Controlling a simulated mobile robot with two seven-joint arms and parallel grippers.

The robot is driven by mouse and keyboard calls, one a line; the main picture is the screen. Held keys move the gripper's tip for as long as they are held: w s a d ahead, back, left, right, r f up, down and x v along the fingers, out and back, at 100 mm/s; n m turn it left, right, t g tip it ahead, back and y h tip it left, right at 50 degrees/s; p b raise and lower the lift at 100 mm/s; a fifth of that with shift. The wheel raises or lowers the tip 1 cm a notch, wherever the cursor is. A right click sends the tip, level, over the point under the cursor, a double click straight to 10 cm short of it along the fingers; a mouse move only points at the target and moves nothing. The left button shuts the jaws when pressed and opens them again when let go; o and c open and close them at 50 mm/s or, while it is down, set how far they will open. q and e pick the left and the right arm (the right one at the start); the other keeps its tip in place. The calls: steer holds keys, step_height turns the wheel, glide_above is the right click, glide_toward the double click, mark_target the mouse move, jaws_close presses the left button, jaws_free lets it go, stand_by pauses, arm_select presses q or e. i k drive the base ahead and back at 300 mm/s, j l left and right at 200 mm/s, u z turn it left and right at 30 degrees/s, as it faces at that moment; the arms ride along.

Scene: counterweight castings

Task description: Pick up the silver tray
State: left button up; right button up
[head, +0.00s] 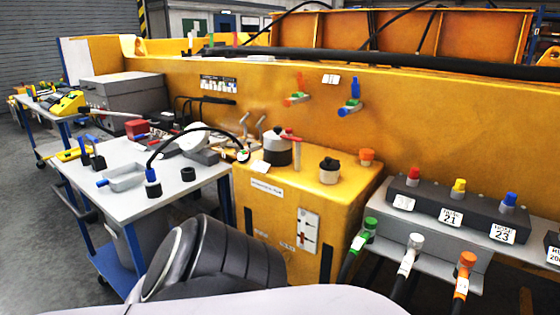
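The silver tray (124,179) is a small shallow grey metal tray. It rests on the grey top of a blue-legged cart (150,207), near the cart's front left edge. A blue piece shows at the tray's left end. A blue-and-black connector (152,186) with a looping black cable stands close to its right end; I cannot tell if they touch. Neither of my grippers shows in the head view, and no gripper is seen at the tray.
A black ring-like part (188,174), a red block (137,129) and other tools crowd the cart's back and right. A yellow tank (272,215) stands right of the cart. A hose manifold (455,208) is farther right. Grey floor (60,235) is open at left.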

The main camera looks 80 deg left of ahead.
mark_target(119, 180)
steer(key=u, duration=3.6)
steer(key=i+j+z, duration=0.1)
steer(key=z, duration=0.8)
steer(key=i+j+z, duration=0.1)
steer(key=j+z, duration=1)
steer(key=j, duration=1.15)
steer(key=k, duration=0.05)
